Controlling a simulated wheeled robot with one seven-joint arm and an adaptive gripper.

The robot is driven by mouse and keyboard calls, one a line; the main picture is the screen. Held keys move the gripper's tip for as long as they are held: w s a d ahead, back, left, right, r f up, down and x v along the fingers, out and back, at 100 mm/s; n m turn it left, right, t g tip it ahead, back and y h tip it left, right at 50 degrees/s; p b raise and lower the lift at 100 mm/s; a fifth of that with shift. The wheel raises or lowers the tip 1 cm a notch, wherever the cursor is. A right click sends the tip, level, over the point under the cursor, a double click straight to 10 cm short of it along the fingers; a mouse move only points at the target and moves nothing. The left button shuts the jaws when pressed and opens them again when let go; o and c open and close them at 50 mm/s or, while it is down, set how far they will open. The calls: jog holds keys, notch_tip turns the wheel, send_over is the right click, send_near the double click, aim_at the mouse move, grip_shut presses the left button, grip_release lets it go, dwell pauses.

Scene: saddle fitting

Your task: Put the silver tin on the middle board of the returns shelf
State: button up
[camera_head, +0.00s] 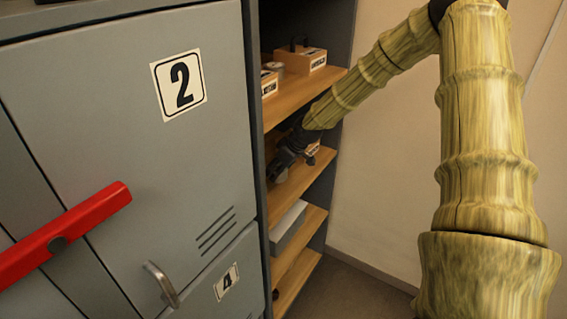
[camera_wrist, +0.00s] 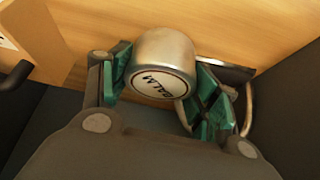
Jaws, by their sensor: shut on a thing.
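A silver tin (camera_wrist: 166,48) with a white label reading "BALM" shows in the wrist view. My gripper (camera_wrist: 164,84) is shut on it, with green pads on both sides. Behind it is a wooden board (camera_wrist: 90,22); I cannot tell whether the tin touches it. In the head view my gripper (camera_head: 284,164) is inside the open shelf, just above the second visible board from the top (camera_head: 306,184). The tin cannot be made out clearly there, as my gripper and arm cover that space.
Labelled wooden boxes (camera_head: 304,60) stand on the board above (camera_head: 312,91). A grey-white box (camera_head: 288,228) lies on the board below. In the wrist view, a curved metal piece (camera_wrist: 248,112) is close right of my gripper. Grey lockers (camera_head: 130,130) with a red bar (camera_head: 75,228) flank the shelf's left.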

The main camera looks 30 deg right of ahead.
jog(key=w+d, duration=0.1)
jog(key=d, duration=0.1)
jog(key=w+d+p, duration=0.2)
jog(key=w+d, duration=0.1)
jog(key=shift+w+d+f, duration=0.1)
jog(key=shift+d+f, duration=0.15)
jog(key=shift+d, duration=0.05)
jog(key=shift+f+p, duration=0.4)
jog(key=shift+f, duration=0.15)
jog(key=shift+f+p, duration=0.45)
jog(key=shift+f, duration=0.75)
jog(key=shift+f, duration=0.15)
jog(key=o, duration=1.1)
jog(key=shift+o, duration=0.2)
jog(key=shift+r, duration=0.2)
